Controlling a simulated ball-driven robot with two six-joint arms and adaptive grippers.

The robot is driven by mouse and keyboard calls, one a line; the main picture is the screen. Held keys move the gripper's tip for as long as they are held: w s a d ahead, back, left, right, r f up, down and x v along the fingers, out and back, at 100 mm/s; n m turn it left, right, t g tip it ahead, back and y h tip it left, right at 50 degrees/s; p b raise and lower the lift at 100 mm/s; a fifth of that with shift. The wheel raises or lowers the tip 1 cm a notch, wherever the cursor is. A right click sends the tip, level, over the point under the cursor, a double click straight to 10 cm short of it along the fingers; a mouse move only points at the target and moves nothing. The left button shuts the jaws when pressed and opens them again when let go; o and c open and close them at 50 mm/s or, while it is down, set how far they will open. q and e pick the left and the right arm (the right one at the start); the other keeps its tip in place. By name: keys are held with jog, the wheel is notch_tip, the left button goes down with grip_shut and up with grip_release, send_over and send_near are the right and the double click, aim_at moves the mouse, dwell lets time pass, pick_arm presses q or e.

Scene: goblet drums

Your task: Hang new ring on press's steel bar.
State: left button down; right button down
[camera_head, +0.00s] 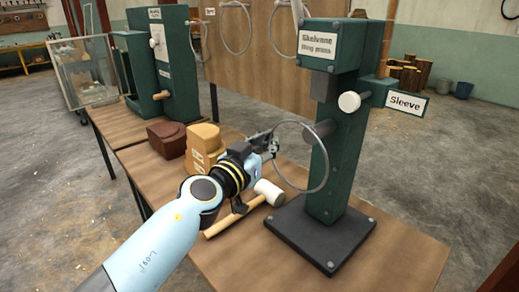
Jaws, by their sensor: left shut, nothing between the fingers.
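The green press (328,165) stands upright on a dark base plate (320,235) at the right of the table. Its short steel bar (321,130) sticks out from the column toward the left. A thin grey ring (279,179) is upright in front of the column, and the bar's end shows inside its upper right outline. I cannot tell whether the ring rests on the bar. My left gripper (273,143) is shut beside the ring's left edge, with nothing between its fingers. Whether the fingers touch the ring is unclear. My right gripper is out of view.
A mallet (270,192) lies partly behind my left arm. Tan blocks (204,138) and a brown block (166,139) sit left of the gripper. A second green machine (176,70) stands at the back left. More rings (251,31) hang behind. The table's front right (410,260) is clear.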

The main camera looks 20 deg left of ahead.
pick_arm(q)
jog(key=w+d+f+b, duration=0.1)
jog(key=w+d+b, duration=0.1)
jog(key=w, duration=0.4)
jog(key=shift+d+f+b, duration=0.15)
jog(key=shift+d+b, duration=0.05)
jog(key=shift+b, duration=0.2)
jog(key=c, duration=2)
grip_release()
